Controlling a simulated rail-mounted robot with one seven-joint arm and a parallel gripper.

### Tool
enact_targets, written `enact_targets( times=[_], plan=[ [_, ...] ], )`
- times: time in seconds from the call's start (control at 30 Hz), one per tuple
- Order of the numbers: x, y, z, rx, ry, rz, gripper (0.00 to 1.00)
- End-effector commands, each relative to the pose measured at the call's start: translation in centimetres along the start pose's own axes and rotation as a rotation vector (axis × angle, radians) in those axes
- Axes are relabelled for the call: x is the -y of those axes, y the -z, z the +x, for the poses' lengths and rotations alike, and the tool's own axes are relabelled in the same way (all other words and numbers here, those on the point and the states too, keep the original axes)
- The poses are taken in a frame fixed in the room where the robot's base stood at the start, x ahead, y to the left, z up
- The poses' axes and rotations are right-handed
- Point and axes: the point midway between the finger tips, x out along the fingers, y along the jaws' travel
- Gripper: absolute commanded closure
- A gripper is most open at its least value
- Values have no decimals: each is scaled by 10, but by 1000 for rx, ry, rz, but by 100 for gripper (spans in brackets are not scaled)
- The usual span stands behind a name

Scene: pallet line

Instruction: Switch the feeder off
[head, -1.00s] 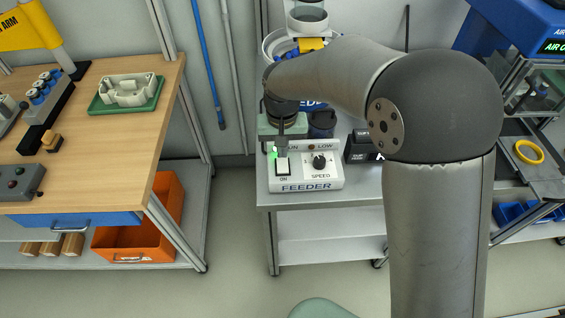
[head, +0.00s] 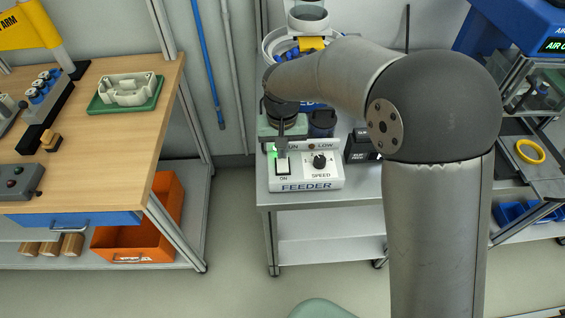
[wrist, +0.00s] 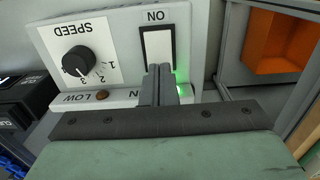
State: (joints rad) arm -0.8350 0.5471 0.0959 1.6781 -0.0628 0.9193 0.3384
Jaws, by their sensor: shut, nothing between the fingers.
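The feeder control box (head: 306,186) is a pale panel on the grey stand. Its white rocker switch (head: 282,168) has a dark frame and shows in the wrist view (wrist: 158,50), where the panel appears upside down. A green lamp is lit beside the switch (wrist: 183,89). My gripper (head: 281,153) is over the panel at the switch's lamp-side end; its fingers (wrist: 160,74) are shut and empty. The fingertips overlap that end of the rocker in the wrist view; I cannot tell whether they touch it.
The speed knob (wrist: 76,61) and the unlit LOW lamp (wrist: 102,95) are close beside the switch. Dark boxes (head: 360,146) stand right of the panel. A wooden bench (head: 100,135) is at left, with an orange bin (head: 160,225) below. The floor between bench and stand is clear.

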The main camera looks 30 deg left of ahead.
Motion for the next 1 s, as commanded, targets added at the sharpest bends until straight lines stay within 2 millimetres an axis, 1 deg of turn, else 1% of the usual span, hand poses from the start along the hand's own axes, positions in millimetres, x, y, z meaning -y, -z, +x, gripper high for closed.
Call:
enact_targets(
  times=[0.73, 0.87, 1.0],
  plan=[
    [0, 0, 12, 0, 0, 0, 100],
    [0, 0, 10, 1, 0, 0, 100],
    [0, 0, 3, 0, 0, 0, 100]
  ],
)
